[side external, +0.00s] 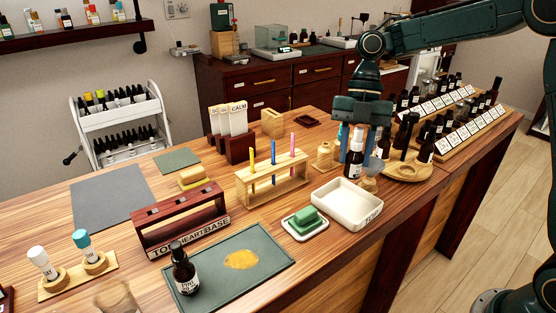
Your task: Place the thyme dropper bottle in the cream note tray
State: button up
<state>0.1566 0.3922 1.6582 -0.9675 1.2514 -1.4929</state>
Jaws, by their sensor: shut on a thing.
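My gripper (360,146) points down over the right part of the table, shut on a dark dropper bottle (354,166) with a white label. The label is too small to read as thyme.
A wooden rack with coloured droppers (272,190) stands left. A green block on a white dish (306,219) sits in front. Tiered bottle racks (465,137) fill the far right.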

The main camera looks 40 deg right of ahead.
aim_at(352, 168)
jog(key=shift+f, duration=0.1)
jog(key=shift+f, duration=1.9)
jog(key=shift+f, duration=0.1)
jog(key=shift+f, duration=1.9)
jog(key=shift+f, duration=0.1)
jog(key=o, duration=1)
